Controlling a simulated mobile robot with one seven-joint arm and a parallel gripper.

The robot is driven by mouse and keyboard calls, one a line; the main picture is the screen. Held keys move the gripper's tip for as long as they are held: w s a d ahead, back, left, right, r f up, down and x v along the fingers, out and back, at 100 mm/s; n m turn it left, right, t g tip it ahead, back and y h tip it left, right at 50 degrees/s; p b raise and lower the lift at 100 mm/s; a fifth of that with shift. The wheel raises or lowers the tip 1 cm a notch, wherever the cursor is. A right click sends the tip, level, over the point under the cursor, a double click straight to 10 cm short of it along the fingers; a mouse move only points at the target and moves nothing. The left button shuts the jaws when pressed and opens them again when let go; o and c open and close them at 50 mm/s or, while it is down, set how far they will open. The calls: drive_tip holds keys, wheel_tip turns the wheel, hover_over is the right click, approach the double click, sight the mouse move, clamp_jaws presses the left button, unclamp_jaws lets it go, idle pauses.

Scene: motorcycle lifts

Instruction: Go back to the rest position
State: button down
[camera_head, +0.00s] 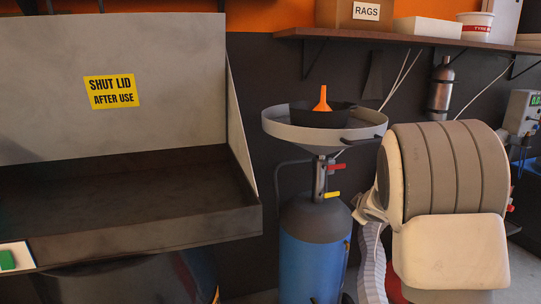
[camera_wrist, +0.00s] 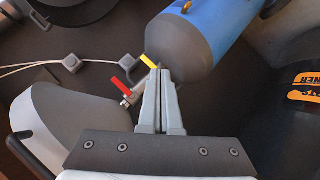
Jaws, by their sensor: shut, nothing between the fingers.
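In the wrist view, my gripper (camera_wrist: 160,75) is shut, its two grey fingers side by side with nothing between them. The fingertips overlap the view of the blue tank's neck near a yellow lever (camera_wrist: 149,62) and a red lever (camera_wrist: 121,86); I cannot tell how far apart they are. In the head view, my arm (camera_head: 450,180) fills the right side, with grey bands and pale covers. The fingers cannot be made out there.
A blue tank (camera_head: 312,262) with a grey drain pan (camera_head: 290,130) stands just left of my arm. A shelf (camera_head: 400,38) runs above.

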drive_tip(key=s+r+m+g+h, duration=0.2)
drive_tip(key=s+r+m, duration=0.6)
drive_tip(key=s, duration=0.9)
drive_tip(key=s+a+g+y, duration=0.2)
drive_tip(key=s+a, duration=0.4)
drive_tip(key=s, duration=0.6)
drive_tip(key=s+a+g+y, duration=0.15)
drive_tip(key=s+a, duration=0.35)
drive_tip(key=s, duration=0.7)
wheel_tip(320, 180, up, 17)
drive_tip(key=p, duration=1.8)
drive_tip(key=shift+r, duration=0.2)
